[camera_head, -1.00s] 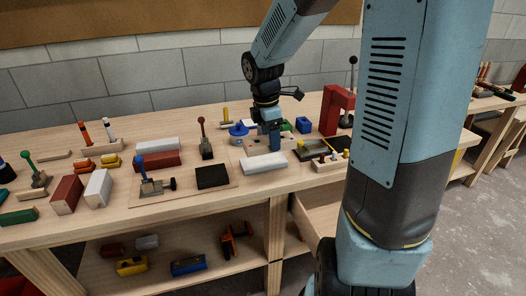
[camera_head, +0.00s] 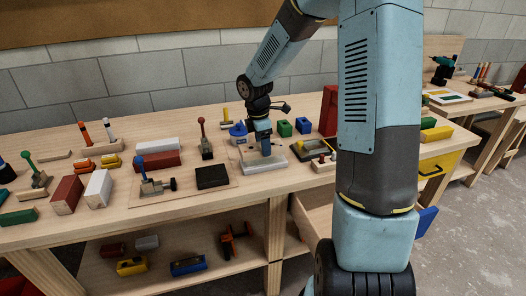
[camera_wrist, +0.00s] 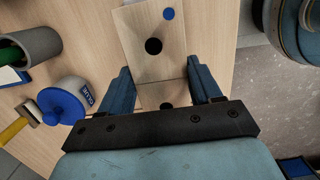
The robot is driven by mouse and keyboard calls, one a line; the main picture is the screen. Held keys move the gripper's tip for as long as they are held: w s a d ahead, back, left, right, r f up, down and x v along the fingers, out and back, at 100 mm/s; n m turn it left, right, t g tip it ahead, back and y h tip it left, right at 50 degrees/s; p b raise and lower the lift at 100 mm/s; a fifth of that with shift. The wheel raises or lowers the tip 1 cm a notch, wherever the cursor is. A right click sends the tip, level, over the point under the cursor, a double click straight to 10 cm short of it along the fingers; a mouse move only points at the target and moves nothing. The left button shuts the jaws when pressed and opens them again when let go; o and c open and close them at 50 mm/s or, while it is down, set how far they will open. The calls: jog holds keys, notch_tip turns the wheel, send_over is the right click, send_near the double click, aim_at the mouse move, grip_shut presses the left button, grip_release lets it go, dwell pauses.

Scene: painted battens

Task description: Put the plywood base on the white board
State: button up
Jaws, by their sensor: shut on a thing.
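My gripper (camera_wrist: 160,78) is shut on the sides of a pale plywood piece, taken as the plywood base (camera_wrist: 130,30). In the wrist view it bears black round marks and a blue dot, and a cross line runs between the fingers. In the head view my gripper (camera_head: 265,152) is low over the middle of the bench, just behind a pale whitish block, taken as the white board (camera_head: 262,168). I cannot tell whether base and board touch. The white board is not distinguishable in the wrist view.
A clamp with a blue handle (camera_head: 139,163) and a dark block (camera_head: 212,177) lie left. A dark-centred tray (camera_head: 318,148) is right.

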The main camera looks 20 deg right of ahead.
jog(key=shift+f, duration=1.5)
jog(key=shift+f, duration=0.1)
jog(key=o, duration=1.1)
